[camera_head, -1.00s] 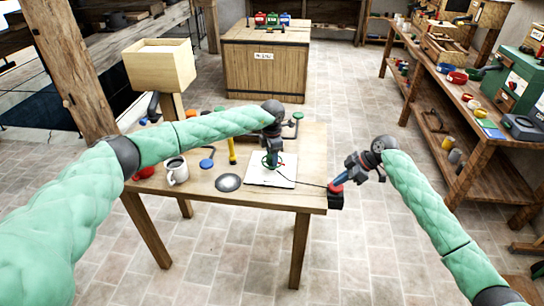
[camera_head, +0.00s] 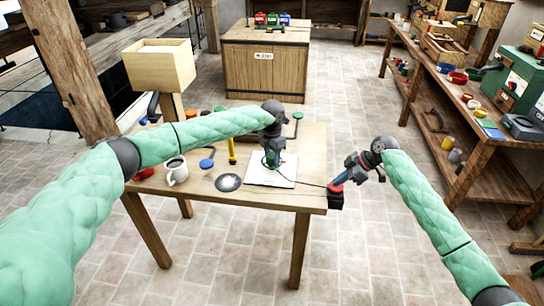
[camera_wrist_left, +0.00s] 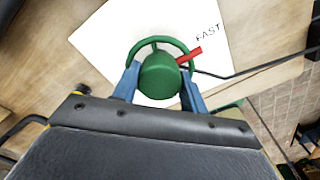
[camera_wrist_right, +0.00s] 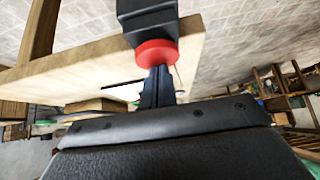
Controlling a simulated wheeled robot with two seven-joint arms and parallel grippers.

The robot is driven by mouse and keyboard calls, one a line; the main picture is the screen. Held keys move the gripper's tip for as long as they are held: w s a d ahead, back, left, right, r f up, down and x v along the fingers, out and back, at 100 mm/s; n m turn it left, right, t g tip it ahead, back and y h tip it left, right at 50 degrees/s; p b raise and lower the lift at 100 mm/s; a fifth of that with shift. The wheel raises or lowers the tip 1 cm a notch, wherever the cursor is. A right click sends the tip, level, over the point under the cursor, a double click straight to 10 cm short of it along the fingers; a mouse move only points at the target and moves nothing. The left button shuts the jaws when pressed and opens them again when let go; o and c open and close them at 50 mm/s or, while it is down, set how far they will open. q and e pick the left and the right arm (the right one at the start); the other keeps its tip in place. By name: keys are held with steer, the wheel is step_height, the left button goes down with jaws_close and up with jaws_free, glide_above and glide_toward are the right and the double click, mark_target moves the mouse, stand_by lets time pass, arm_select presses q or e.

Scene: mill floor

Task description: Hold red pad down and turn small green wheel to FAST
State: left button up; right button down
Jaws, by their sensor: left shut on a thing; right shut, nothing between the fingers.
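The small green wheel (camera_wrist_left: 160,75) stands on a white sheet (camera_wrist_left: 110,35) on the table. It has a green hub and rim with a red pointer (camera_wrist_left: 189,54). The word FAST is printed on the sheet, just beyond the pointer's tip. My left gripper (camera_wrist_left: 158,85) is shut on the wheel from above, its blue fingers on either side of the hub. The red pad (camera_wrist_right: 156,53) is on a black block (camera_wrist_right: 147,18) at the table's right front corner. My right gripper (camera_wrist_right: 158,75) is shut and empty, its fingertips against the red pad.
The wooden table (camera_head: 215,190) also holds a white mug (camera_head: 176,171), a grey disc (camera_head: 228,182), a yellow cylinder (camera_head: 232,150) and a blue round item (camera_head: 207,162). A thin dark cable runs from the sheet to the block. A cluttered workbench (camera_head: 440,85) stands at the right.

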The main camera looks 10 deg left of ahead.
mark_target(272, 155)
arm_select(q)
steer(key=shift+w+r, duration=0.1)
steer(key=o, duration=1)
step_height(272, 155, up, 12)
step_height(272, 155, up, 4)
steer(key=p, duration=0.4)
arm_select(e)
step_height(272, 155, up, 7)
arm_select(q)
steer(key=shift+f, duration=0.25)
